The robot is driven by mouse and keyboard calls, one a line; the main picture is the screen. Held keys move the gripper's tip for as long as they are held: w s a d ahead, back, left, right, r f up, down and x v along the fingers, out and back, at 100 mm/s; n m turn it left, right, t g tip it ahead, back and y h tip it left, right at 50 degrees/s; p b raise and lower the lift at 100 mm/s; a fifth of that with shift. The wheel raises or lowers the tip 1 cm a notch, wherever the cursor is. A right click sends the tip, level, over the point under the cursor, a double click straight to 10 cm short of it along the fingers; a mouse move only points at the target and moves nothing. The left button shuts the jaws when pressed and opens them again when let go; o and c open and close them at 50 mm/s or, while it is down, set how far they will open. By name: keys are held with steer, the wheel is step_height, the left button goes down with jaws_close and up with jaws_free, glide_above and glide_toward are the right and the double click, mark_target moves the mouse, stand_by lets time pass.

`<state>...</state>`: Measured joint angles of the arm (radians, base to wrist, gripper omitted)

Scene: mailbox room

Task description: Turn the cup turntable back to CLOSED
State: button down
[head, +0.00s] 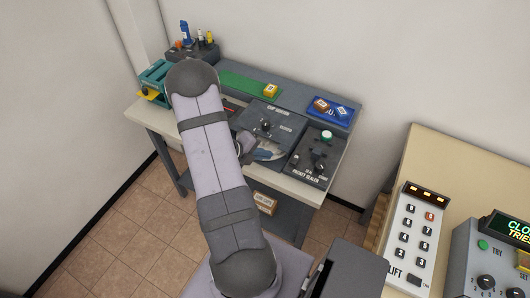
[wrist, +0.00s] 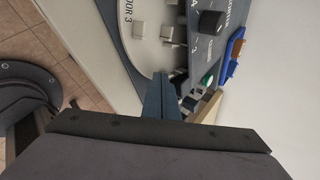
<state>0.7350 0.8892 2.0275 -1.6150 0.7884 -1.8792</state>
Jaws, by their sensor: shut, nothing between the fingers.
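The cup turntable unit (head: 284,112) is a dark grey panel on the bench, with a black knob (head: 266,126) on top. A pale disc (head: 268,153) shows at its front edge, partly hidden by my arm. In the wrist view the disc (wrist: 150,55) is light grey, with the label DOOR 3 (wrist: 129,14) and small pale blocks (wrist: 168,33) on it. My gripper (wrist: 160,76) is shut and empty, its fingertips over or at the disc's edge; contact cannot be told. A black knob (wrist: 210,22) sits on the panel beyond. My arm hides most of the gripper in the head view.
A blue tray (head: 331,109) and a green mat (head: 240,84) with a yellow block lie behind. A lift keypad (head: 411,235) is on the tan table at right.

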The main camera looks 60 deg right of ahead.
mark_target(283, 155)
steer(key=shift+s+d, duration=0.15)
steer(key=shift+s+d, duration=0.45)
steer(key=shift+s, duration=0.2)
steer(key=shift+s+d, duration=0.4)
steer(key=shift+s, duration=0.2)
steer(key=shift+a, duration=0.1)
